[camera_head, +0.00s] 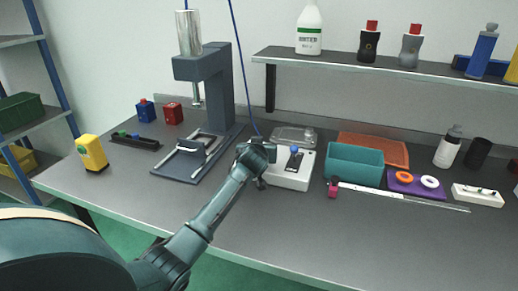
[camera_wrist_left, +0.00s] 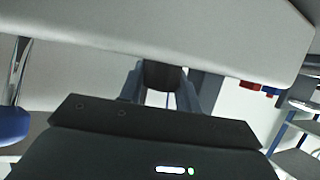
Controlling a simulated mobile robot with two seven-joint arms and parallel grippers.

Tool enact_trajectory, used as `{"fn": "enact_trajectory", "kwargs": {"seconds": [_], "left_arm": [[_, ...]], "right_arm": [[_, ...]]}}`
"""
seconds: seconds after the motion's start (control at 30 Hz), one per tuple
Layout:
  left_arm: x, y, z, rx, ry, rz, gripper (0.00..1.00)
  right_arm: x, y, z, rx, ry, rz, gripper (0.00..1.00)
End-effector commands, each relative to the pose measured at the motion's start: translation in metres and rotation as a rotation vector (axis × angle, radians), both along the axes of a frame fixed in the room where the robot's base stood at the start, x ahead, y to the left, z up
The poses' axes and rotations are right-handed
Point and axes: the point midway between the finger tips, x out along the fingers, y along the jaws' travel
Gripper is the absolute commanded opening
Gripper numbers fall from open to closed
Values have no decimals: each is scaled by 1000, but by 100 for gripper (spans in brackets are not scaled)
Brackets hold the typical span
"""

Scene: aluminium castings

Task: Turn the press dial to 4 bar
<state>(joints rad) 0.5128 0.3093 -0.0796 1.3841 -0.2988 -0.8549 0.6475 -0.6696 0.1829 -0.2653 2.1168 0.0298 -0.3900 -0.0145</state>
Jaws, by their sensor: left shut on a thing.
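The grey press (camera_head: 213,90) stands upright at the back of the bench. A white unit (camera_head: 290,180) with a clear lid and a blue-knobbed lever (camera_head: 295,150) sits to its right. My left gripper (camera_head: 262,157) is at the left side of this unit. In the left wrist view, the gripper (camera_wrist_left: 162,92) is shut on a dark piece that looks like the dial (camera_wrist_left: 162,76), under the pale edge of the unit (camera_wrist_left: 170,35). The dial is hidden by my gripper in the head view. Its scale and setting cannot be read. My right gripper is not in view.
A thin blue hose (camera_head: 244,75) hangs down to near my left gripper. A teal bin (camera_head: 354,165) and orange tray (camera_head: 385,148) stand to the right. A yellow device (camera_head: 91,153) stands at the left. The front right of the bench (camera_head: 380,240) is clear.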

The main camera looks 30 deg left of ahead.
Motion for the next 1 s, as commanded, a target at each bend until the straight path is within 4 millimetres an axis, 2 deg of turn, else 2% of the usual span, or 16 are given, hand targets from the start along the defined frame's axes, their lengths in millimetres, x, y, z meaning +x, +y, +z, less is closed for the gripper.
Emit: {"fn": "enact_trajectory", "kwargs": {"seconds": [0.5, 0.53, 0.77, 1.0], "left_arm": [[0, 0, -1, 1, 3, 19, 11], [0, 0, -1, 2, 3, 18, 35], [0, 0, 0, 2, 2, 19, 54], [0, 0, 0, 2, 1, 19, 55]], "right_arm": [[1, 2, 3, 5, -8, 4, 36], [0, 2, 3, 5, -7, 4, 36], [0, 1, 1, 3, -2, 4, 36], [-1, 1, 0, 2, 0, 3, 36]]}}
